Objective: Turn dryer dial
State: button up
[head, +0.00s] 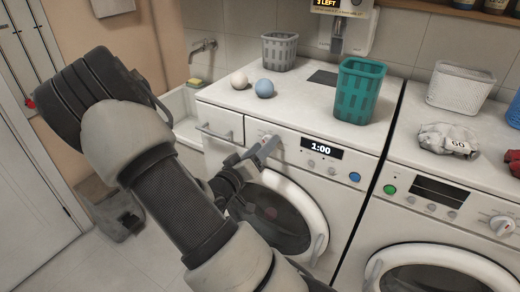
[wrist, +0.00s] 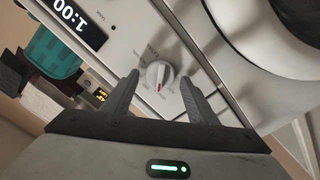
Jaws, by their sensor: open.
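The white dial (wrist: 160,74) with a red pointer mark is on the front panel of the left machine (head: 345,177). In the wrist view it sits between my fingertips, with a visible gap on each side. The red mark points down in that picture. My gripper (wrist: 158,80) is open around the dial, and I see no contact. In the head view my gripper (head: 265,149) is at the panel, left of the 1:00 display (head: 321,148), and largely covers the dial. Which machine is the dryer is not labelled.
A second machine with a green button (head: 389,190) and its own dial (head: 502,226) stands to the right. A teal basket (head: 358,92), a grey basket (head: 279,51) and two balls (head: 264,88) are on the left machine's top. The round door (head: 310,225) is below my gripper.

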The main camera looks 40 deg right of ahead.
jog(key=v, duration=1.7)
jog(key=shift+a, duration=0.25)
